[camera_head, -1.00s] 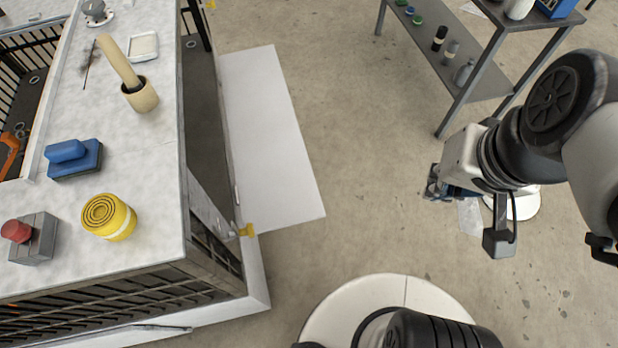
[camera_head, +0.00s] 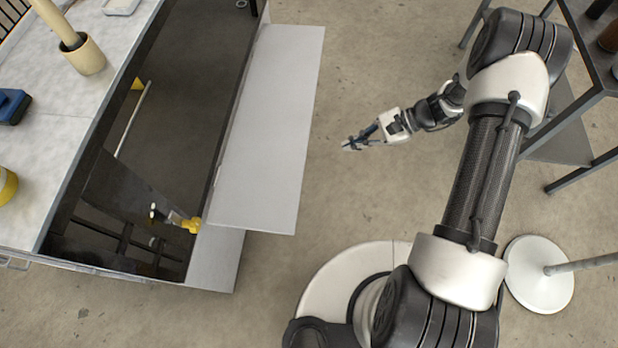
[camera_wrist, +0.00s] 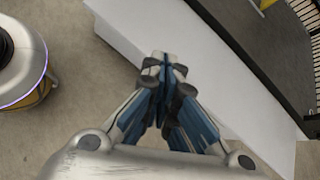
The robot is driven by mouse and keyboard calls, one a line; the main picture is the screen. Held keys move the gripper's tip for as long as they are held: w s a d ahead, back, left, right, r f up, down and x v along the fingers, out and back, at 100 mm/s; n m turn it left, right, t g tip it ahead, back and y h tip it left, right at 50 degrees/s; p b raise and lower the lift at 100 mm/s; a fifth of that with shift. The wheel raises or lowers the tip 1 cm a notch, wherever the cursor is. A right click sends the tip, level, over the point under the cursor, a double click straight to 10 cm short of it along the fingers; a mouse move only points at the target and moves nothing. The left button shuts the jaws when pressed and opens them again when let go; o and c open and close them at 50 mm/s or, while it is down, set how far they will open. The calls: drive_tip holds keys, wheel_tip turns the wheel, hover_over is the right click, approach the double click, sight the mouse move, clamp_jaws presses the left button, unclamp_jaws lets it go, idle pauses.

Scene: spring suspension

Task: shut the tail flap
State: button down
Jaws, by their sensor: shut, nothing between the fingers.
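The tail flap (camera_head: 268,125) is a long pale grey panel. It hangs open, folded out flat from the side of the dark bed of the bench-like body, over the concrete floor. In the wrist view the flap (camera_wrist: 225,85) runs diagonally behind the fingers. My gripper (camera_head: 347,146) is to the right of the flap's outer edge in the head view, apart from it. In the wrist view my gripper (camera_wrist: 165,62) is shut and empty, its blue and grey fingers together. I cannot tell its height against the flap.
A yellow fitting (camera_head: 191,225) sits near the flap's lower hinge corner. A worktop (camera_head: 60,150) with a mortar (camera_head: 82,55) lies at left. A dark shelf (camera_head: 575,130) stands at right, near my arm.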

drive_tip(key=s+a+f+m+t+y+b, duration=0.1)
drive_tip(key=s+f+m+y, duration=0.15)
drive_tip(key=f, duration=0.85)
drive_tip(key=s+a+f+m+t+y+b, duration=0.1)
drive_tip(key=s+a+f+m, duration=0.2)
drive_tip(key=f, duration=0.8)
drive_tip(key=f+b+x, duration=0.1)
drive_tip(key=b+x, duration=0.1)
drive_tip(key=x, duration=0.6)
drive_tip(key=shift+m, duration=0.45)
drive_tip(key=shift+w+a+r, duration=0.1)
drive_tip(key=shift+w+r, duration=0.05)
drive_tip(key=shift+r, duration=0.95)
drive_tip(key=shift+w+r, duration=0.1)
drive_tip(key=shift+r, duration=1)
